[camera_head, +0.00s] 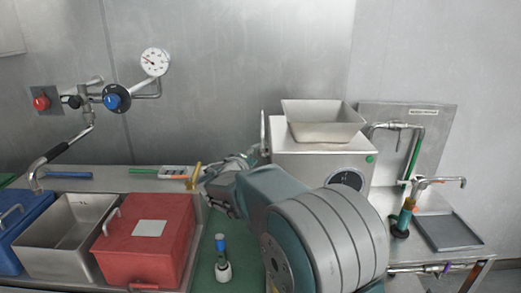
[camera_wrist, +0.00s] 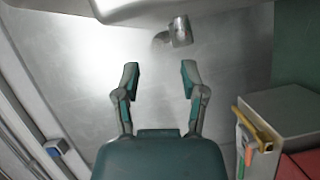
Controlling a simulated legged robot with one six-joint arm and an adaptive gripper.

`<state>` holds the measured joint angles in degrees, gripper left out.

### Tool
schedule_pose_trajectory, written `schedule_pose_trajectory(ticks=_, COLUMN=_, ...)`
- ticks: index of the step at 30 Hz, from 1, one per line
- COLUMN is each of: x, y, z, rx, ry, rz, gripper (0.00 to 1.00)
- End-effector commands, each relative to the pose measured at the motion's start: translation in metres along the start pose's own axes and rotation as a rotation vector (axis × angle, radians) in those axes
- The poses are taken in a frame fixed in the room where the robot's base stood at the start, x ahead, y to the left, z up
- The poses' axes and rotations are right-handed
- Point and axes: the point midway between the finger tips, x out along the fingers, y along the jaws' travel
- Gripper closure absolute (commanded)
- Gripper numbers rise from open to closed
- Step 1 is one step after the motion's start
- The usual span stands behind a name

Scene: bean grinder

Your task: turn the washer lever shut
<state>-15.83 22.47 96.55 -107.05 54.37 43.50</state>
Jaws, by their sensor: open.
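My gripper (camera_head: 232,168) is beside the left side of the grey machine (camera_head: 300,165) in the head view. In the wrist view, its two fingers (camera_wrist: 159,72) are spread with nothing between them. A short metal cylindrical fitting (camera_wrist: 180,32) stands out beyond the fingertips, near the right finger and apart from it. An upright silver handle (camera_head: 263,135) shows at the machine's left edge in the head view. I cannot tell whether either is the washer lever, or whether the lever is open or shut. My arm hides part of the machine's front.
A red lidded bin (camera_head: 150,255), a steel bin (camera_head: 65,240) and a blue bin (camera_head: 25,225) stand at the left. A yellow-handled tool (camera_wrist: 255,128) is close on the right. Pipes and a tray (camera_head: 455,232) are at the right.

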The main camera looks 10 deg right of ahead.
Motion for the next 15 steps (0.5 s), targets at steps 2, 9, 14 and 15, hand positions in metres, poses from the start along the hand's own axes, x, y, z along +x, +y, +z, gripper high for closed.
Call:
schedule_pose_trajectory(ticks=2, x=0.016, y=-0.001, z=0.001, rx=-0.001, ry=-0.002, rz=0.0, gripper=0.46)
schedule_pose_trajectory(ticks=9, x=0.049, y=0.0, z=0.0, rx=-0.001, ry=-0.001, rz=0.0, gripper=0.46)
schedule_pose_trajectory(ticks=14, x=0.056, y=0.001, z=0.0, rx=0.0, ry=0.0, rz=0.0, gripper=0.46)
schedule_pose_trajectory(ticks=15, x=0.056, y=0.001, z=0.0, rx=0.0, ry=0.0, rz=0.0, gripper=0.46)
